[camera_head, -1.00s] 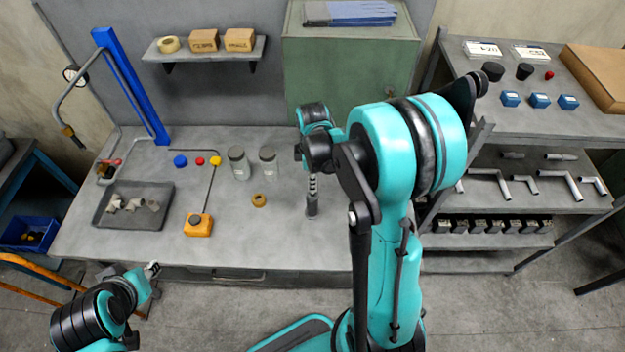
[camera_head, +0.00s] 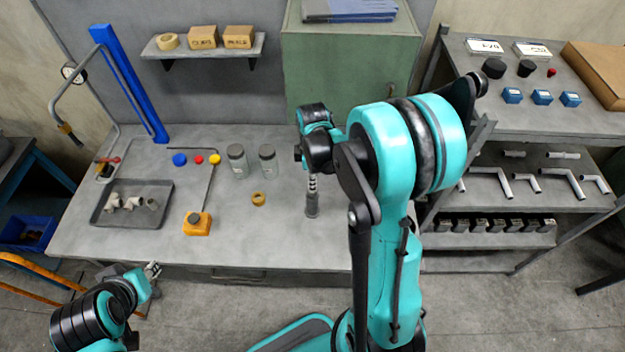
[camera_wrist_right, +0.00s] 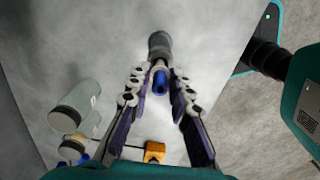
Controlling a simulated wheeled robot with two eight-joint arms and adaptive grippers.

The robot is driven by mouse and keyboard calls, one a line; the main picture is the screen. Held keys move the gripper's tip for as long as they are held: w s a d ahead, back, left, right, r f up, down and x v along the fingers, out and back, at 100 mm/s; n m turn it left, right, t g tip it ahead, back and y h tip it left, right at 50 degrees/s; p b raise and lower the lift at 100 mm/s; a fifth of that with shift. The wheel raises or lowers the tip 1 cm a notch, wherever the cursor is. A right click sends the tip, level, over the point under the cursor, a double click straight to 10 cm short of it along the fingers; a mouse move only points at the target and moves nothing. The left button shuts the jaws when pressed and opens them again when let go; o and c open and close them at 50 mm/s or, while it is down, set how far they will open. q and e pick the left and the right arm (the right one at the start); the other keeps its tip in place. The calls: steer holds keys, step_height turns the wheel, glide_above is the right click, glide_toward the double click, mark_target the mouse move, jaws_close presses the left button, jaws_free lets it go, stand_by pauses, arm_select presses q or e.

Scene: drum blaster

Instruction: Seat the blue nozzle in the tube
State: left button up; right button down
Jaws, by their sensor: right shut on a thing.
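The blue nozzle (camera_wrist_right: 160,84) sits between the fingertips of my right gripper (camera_wrist_right: 160,78) in the right wrist view, and the fingers are shut on it. The dark grey tube (camera_wrist_right: 159,44) is just beyond it, in line with it. I cannot tell whether the nozzle's end is inside the tube or only against it. In the head view the tube (camera_head: 312,207) stands on the workbench (camera_head: 270,225), below my right gripper (camera_head: 312,184); the nozzle is hard to make out there. My left gripper (camera_head: 152,270) is near the bench's front left edge, holding nothing visible.
A grey tray (camera_head: 122,217) with fittings lies farther left. Bare bench surrounds the tube. A parts shelf (camera_head: 500,210) is at the right.

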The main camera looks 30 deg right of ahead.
steer(key=shift+f, duration=0.25)
steer(key=shift+f+b, duration=0.35)
steer(key=shift+b, duration=0.25)
steer(key=shift+f+b, duration=0.6)
steer(key=shift+f, duration=0.05)
stand_by(0.5)
steer(key=c, duration=0.8)
jaws_free()
steer(key=shift+r, duration=0.15)
steer(key=shift+r+p, duration=3)
steer(key=shift+r, duration=0.95)
